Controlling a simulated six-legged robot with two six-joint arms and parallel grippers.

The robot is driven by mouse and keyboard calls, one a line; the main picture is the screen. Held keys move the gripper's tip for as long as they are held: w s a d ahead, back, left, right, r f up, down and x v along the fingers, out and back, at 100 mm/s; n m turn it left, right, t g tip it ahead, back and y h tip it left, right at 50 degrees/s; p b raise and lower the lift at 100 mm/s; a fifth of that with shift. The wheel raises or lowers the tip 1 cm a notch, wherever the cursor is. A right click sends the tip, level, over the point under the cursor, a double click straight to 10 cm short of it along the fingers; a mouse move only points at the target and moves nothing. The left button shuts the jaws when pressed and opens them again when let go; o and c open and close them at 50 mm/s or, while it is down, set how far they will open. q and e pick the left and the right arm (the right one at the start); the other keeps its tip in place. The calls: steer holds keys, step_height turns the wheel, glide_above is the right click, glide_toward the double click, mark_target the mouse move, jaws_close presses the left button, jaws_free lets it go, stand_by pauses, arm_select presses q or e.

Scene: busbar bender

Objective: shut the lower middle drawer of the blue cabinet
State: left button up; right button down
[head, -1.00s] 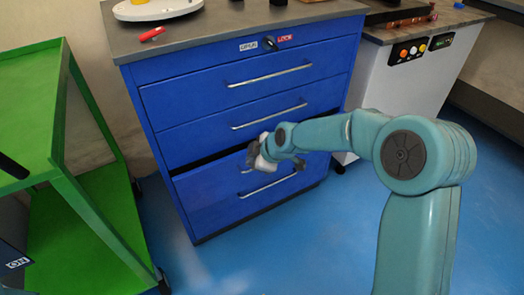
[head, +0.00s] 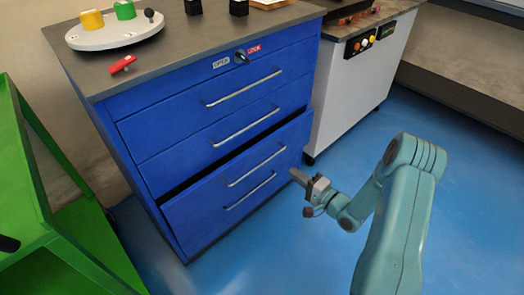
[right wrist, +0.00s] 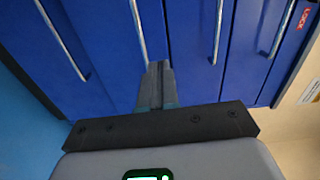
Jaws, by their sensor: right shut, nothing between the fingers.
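The blue cabinet (head: 128,145) stands in the middle of the head view with its drawers stacked. The lower middle drawer (head: 205,200) sticks out a little, with a dark gap along its top edge; its handle (head: 257,167) sits just above the bottom drawer's handle (head: 250,190). My right gripper (head: 294,174) is shut and empty, by the right end of the drawer front. In the right wrist view, the shut fingers (right wrist: 157,72) point at the cabinet front beside the end of the lower middle handle (right wrist: 138,30). I cannot tell whether they touch. My left gripper is not in view.
A green cart (head: 30,190) stands close on the left. A white machine (head: 355,85) stands to the right of the cabinet. A red object (head: 122,63) and a white round base (head: 115,33) lie on the cabinet top. Blue floor is free in front.

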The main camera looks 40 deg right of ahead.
steer(key=b, duration=0.4)
glide_toward(260, 147)
steer(key=w, duration=0.5)
steer(key=shift+w+a+f, duration=0.1)
steer(key=shift+w+f, duration=0.15)
steer(key=shift+w+r, duration=0.1)
steer(key=shift+w, duration=0.6)
